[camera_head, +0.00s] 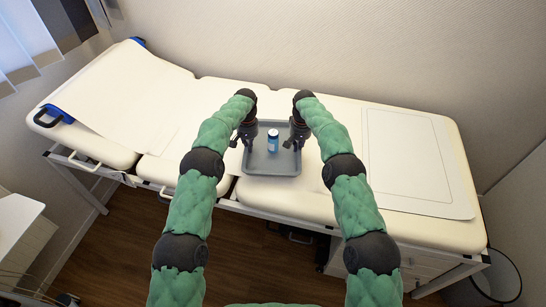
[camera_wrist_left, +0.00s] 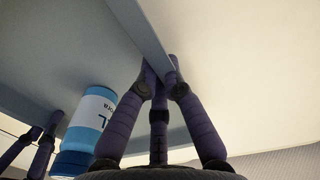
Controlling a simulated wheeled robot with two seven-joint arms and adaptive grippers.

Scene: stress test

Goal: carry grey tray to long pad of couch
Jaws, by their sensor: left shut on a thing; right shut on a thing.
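The grey tray (camera_head: 270,165) is level over the cream couch (camera_head: 215,95), near its front edge; I cannot tell whether it touches the pad. A blue and white bottle (camera_head: 273,141) stands upright in it. My left gripper (camera_head: 243,143) is shut on the tray's left wall, and my right gripper (camera_head: 296,142) is shut on its right wall. In the left wrist view, my left gripper's fingers (camera_wrist_left: 165,75) pinch the tray wall (camera_wrist_left: 150,40), with the bottle (camera_wrist_left: 90,125) beside them. The right gripper's fingers (camera_wrist_left: 45,140) show at the far left there.
A pale rectangular sheet (camera_head: 420,160) lies on the couch's right part. White paper (camera_head: 120,95) covers the raised left end. A white cabinet (camera_head: 20,225) stands at the left. The wall is close behind the couch.

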